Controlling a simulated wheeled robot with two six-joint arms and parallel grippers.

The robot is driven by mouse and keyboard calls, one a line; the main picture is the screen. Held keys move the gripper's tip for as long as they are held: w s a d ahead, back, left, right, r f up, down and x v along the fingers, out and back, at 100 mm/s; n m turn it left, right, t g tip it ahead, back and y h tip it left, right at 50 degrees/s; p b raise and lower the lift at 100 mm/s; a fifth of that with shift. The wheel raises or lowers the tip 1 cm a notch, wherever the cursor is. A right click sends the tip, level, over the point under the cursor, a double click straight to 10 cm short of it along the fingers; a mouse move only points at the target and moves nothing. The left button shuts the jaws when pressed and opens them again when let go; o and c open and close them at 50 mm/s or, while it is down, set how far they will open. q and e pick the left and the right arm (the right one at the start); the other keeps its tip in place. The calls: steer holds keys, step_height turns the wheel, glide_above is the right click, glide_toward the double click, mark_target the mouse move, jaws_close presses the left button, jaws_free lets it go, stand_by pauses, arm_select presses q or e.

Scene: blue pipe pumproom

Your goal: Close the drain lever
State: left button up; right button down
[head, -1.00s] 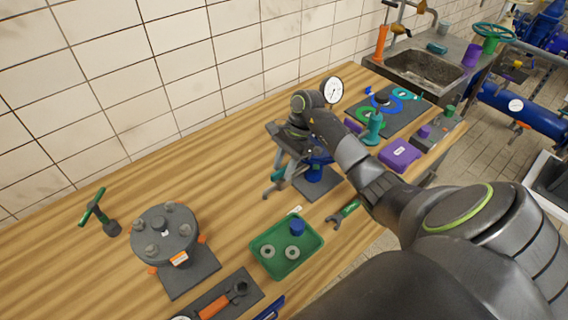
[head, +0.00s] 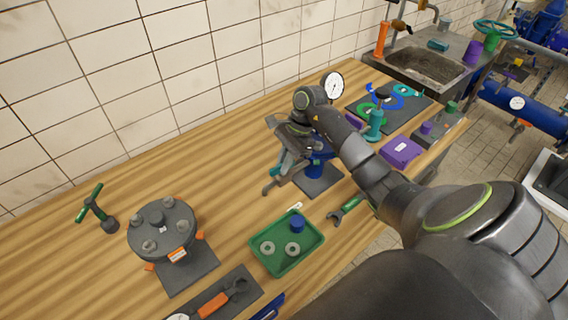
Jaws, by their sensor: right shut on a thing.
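The blue gauge stand (head: 315,170) stands on a dark plate (head: 322,184) at the middle of the wooden bench, with a white round gauge (head: 332,86) above it. My right arm reaches over it from the right and covers much of it. My right gripper (head: 278,178) is at the stand's left side, pointing down and toward the front. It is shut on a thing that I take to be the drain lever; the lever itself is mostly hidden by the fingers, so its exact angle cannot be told. My left gripper is not in view.
In front are a green tray (head: 262,259) with rings and a blue cap, and a green-handled wrench (head: 345,209). A bolted grey flange (head: 160,232) stands at left. A purple box (head: 401,151) and a teal valve (head: 375,124) stand at right. The bench behind the stand is clear.

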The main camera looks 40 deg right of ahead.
steer(key=m+b, duration=0.2)
steer(key=m+t+b, duration=0.1)
steer(key=m+b, duration=0.1)
steer(key=m+t+b, duration=0.1)
steer(key=m+b, duration=0.1)
steer(key=shift+s+f+h, duration=0.15)
steer(key=shift+f+h, duration=0.1)
steer(key=shift+h, duration=0.15)
steer(key=m+t+b, duration=0.1)
steer(key=m+b, duration=0.1)
steer(key=m+h+b, duration=0.1)
steer(key=m+b, duration=0.1)
steer(key=m, duration=0.1)
steer(key=shift+s+a+m+t+b, duration=0.1)
steer(key=shift+a+m+t+b, duration=0.05)
steer(key=shift+m+t+b, duration=0.2)
steer(key=shift+a+r+m+t+h+b, duration=0.15)
steer(key=shift+m+h+b, duration=0.15)
steer(key=shift+m+b, duration=0.25)
steer(key=shift+d+m+t+h+b, duration=0.1)
steer(key=shift+m+h+b, duration=0.25)
steer(key=shift+m, duration=0.25)
steer(key=shift+a+r+m+h+b, duration=0.1)
steer(key=shift+m+h+b, duration=0.45)
steer(key=shift+m, duration=0.95)
steer(key=c, duration=1.5)
jaws_free()
steer(key=shift+r, duration=0.1)
